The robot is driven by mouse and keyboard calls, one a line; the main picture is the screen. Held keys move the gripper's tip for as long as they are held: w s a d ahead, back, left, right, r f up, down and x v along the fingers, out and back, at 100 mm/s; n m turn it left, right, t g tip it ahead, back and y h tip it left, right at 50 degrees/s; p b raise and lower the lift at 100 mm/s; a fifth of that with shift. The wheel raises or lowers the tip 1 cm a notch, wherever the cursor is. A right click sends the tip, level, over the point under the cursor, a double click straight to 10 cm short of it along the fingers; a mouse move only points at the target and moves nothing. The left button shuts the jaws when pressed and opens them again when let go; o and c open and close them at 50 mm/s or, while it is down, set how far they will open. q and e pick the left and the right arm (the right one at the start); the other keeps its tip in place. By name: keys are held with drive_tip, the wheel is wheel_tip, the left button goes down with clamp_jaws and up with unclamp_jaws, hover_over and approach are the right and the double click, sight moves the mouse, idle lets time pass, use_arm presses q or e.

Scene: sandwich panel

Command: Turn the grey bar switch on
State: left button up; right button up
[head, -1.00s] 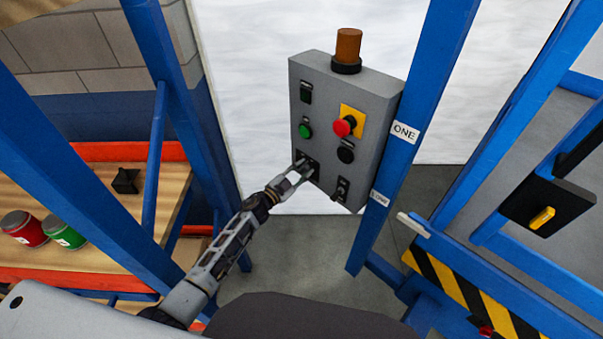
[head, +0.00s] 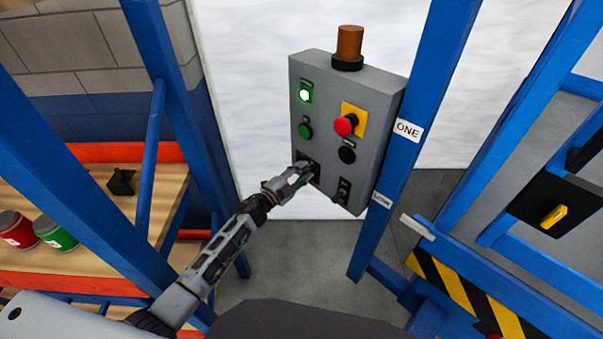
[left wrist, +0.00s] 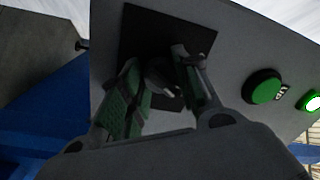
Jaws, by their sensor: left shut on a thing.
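The grey control box (head: 330,110) hangs on the blue post. The grey bar switch (left wrist: 160,76) sits on a black square plate (left wrist: 190,35) at the box's lower left. My left gripper (head: 303,172) is at this plate. In the left wrist view its two fingers (left wrist: 160,90) are shut on the bar switch, one on each side. The fingers hide most of the bar in the head view. The lamp (head: 306,94) at the box's upper left glows bright green. My right gripper is not in view.
The box also carries a green button (head: 305,131), a red mushroom button (head: 345,125) on yellow, a black button (head: 347,155) and a small switch (head: 343,190) at lower right. Blue posts (head: 415,120) stand close on both sides. A shelf with tins (head: 55,232) is at left.

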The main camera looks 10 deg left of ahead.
use_arm(q)
drive_tip(key=shift+f, duration=0.1)
drive_tip(key=o, duration=1)
drive_tip(key=shift+c, duration=0.2)
drive_tip(key=shift+o, duration=0.5)
